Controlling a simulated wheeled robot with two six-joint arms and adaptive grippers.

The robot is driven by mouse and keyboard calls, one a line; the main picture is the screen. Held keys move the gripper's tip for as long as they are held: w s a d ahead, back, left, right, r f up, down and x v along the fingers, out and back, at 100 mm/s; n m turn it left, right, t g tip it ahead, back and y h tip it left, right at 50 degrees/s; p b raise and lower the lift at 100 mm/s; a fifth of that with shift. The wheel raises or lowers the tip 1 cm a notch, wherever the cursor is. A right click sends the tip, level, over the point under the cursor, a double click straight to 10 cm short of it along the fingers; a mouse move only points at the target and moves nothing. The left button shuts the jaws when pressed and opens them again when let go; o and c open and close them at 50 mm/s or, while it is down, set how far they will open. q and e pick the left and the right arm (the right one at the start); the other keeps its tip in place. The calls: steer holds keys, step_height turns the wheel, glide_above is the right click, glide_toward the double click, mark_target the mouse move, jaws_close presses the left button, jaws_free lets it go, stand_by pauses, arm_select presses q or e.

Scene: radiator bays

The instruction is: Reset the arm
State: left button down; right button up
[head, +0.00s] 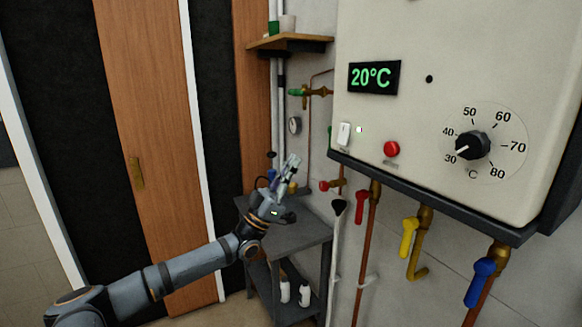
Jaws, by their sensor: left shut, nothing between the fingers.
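My left arm comes in from the lower left, and its gripper (291,165) is raised above a small grey side table. The gripper's fingers are together and hold nothing. It is apart from the white boiler (450,60), which hangs on the wall to its right. The boiler has a green 20°C display (374,77), a red button (391,149), a white rocker switch (344,134) with a lit green lamp, and a black dial (472,146) pointing near 30. My right gripper is not in the head view.
The grey table (285,243) stands below the gripper, with white bottles (304,293) on its lower shelf. Pipes with a red valve handle (361,206), a yellow one (409,237) and a blue one (479,282) hang under the boiler. A wooden shelf (290,43) is above; a wooden door (150,130) is left.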

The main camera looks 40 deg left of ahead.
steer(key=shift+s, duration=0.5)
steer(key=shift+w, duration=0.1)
